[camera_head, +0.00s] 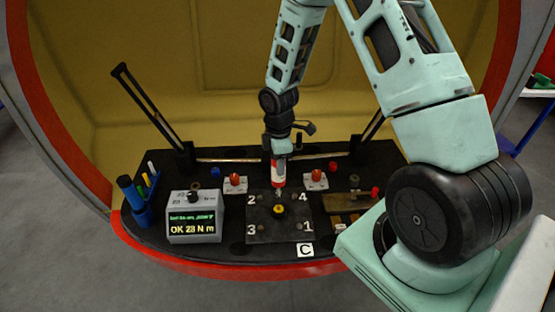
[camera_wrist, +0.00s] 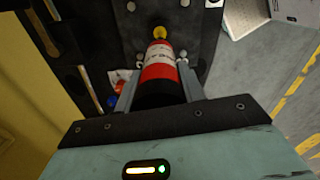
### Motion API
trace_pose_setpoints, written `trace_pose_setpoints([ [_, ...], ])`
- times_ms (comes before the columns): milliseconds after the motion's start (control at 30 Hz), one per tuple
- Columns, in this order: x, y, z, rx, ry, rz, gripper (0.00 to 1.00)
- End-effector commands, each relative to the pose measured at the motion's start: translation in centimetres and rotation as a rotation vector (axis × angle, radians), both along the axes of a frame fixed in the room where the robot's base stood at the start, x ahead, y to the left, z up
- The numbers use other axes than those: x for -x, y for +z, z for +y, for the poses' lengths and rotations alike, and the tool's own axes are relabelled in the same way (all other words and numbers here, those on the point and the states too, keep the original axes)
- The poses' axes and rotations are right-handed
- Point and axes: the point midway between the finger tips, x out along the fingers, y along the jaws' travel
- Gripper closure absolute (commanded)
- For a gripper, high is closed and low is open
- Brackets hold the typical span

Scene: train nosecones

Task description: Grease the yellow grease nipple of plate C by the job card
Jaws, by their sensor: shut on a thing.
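Plate C (camera_head: 262,232) is a dark square plate with corner numbers 1 to 4, beside a white "C" label (camera_head: 305,250). The yellow grease nipple (camera_head: 279,209) stands near its middle and shows in the wrist view (camera_wrist: 159,32). My gripper (camera_head: 279,156) is shut on a red and white cylindrical grease tool (camera_head: 278,175). In the wrist view the tool (camera_wrist: 158,72) lies between my gripper's fingers (camera_wrist: 158,85), its front end pointing at the nipple. The tool's tip looks close to the nipple; whether they touch is unclear. No job card is clearly readable.
A grey tester (camera_head: 193,222) reads "OK 23 N m" left of the plate. A blue holder (camera_head: 142,212) with several tools stands further left. Red knobs on white bases (camera_head: 235,183) (camera_head: 316,180) flank my gripper. A brass-coloured block (camera_head: 347,203) lies right.

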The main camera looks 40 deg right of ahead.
Motion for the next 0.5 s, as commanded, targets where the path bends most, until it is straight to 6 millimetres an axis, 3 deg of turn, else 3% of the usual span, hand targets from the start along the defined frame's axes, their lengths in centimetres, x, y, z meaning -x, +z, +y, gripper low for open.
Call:
trace_pose_setpoints([
  [233, 0.0, 0.2, -0.1, 0.000, 0.000, -0.001, 0.86],
  [500, 0.0, -1.6, -0.1, 0.000, 0.000, 0.000, 0.86],
])
